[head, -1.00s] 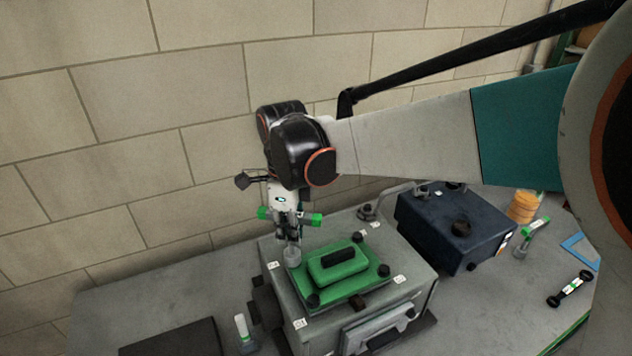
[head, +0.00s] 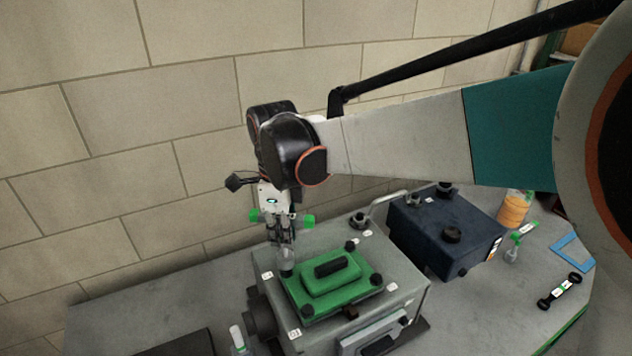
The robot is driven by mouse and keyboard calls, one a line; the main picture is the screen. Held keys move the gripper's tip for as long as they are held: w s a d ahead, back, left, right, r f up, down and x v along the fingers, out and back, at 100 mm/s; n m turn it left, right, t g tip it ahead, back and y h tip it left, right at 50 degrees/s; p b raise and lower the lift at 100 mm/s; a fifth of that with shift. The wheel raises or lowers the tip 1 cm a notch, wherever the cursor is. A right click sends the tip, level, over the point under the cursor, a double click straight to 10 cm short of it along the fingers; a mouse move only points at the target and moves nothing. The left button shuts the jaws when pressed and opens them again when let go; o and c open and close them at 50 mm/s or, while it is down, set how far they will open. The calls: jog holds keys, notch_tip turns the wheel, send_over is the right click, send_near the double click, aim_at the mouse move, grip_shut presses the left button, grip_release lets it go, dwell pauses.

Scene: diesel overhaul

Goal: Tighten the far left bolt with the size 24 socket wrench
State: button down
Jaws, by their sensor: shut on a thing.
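A grey engine box (head: 411,289) with a green cover (head: 343,291) stands on the bench, with dark bolts at the cover's corners. The far left corner bolt is hidden under the socket. My gripper (head: 283,238) points down above that corner, shut on a socket wrench (head: 286,262). The wrench's green handle ends show on both sides of the fingers and its grey socket points down at the corner. I cannot tell whether the socket is fully seated on the bolt. The near left bolt (head: 307,311), near right bolt (head: 376,279) and far right bolt (head: 351,245) are visible.
A dark blue box (head: 440,236) stands to the right of the engine box. Beyond it are an orange container (head: 514,209), a small green-topped bottle (head: 513,247), a blue frame (head: 572,253) and a black tool (head: 559,290). A brick wall (head: 110,140) closes the back.

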jog(key=shift+s+r, duration=0.15)
jog(key=shift+r, duration=0.3)
jog(key=shift+r, duration=0.1)
notch_tip(320, 180, up, 6)
jog(key=p, duration=0.4)
jog(key=shift+s, duration=0.1)
jog(key=shift+s+d, duration=0.15)
jog(key=shift+s, duration=0.05)
jog(key=s+d, duration=0.3)
jog(key=s, duration=0.2)
jog(key=shift+s+d+p, duration=0.2)
jog(key=shift+p, duration=0.1)
jog(key=shift+w, duration=0.1)
